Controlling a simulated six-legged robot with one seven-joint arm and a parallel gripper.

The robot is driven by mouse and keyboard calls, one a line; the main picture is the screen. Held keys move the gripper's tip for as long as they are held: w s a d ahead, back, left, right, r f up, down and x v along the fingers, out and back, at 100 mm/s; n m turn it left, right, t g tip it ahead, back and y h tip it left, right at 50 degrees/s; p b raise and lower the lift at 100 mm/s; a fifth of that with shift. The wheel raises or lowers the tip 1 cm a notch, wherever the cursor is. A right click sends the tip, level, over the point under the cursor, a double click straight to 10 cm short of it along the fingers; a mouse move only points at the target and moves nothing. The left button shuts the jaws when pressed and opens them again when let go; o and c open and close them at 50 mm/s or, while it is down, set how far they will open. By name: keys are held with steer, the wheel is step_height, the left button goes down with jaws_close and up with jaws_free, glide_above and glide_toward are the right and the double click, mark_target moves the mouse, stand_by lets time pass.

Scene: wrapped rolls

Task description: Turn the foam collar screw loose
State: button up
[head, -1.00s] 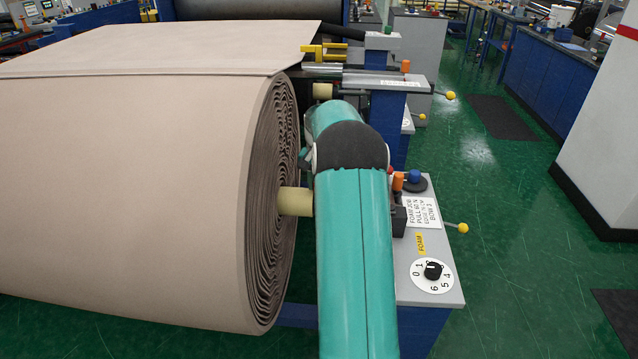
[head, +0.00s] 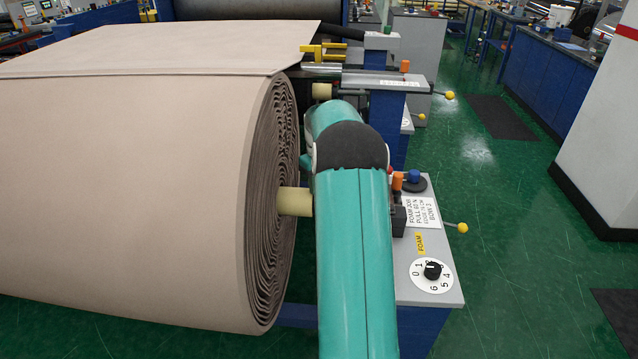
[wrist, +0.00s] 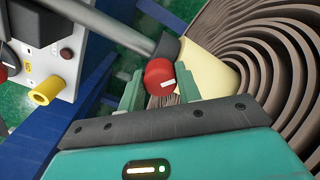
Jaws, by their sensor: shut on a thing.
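The collar screw is a red knob (wrist: 160,77) with a white mark on its face, in the middle of the wrist view. It sits at the dark collar (wrist: 168,46) on a grey shaft (wrist: 120,28), beside the cream core (wrist: 206,72) of the foam roll (wrist: 270,50). My gripper (wrist: 159,86) has its two green fingers on either side of the knob, shut on it. In the head view the beige foam roll (head: 130,190) and its core (head: 294,201) show left of my arm. My arm hides the knob, the collar and my gripper there.
A grey-topped stand (head: 455,292) with a numbered dial (head: 432,275) is right of my arm. A yellow-tipped lever (head: 462,227) sticks out from it. Green floor is open at right.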

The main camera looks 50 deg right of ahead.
steer(key=shift+n, duration=1.2)
steer(key=o, duration=1)
step_height(320, 180, up, 14)
steer(key=shift+f, duration=0.1)
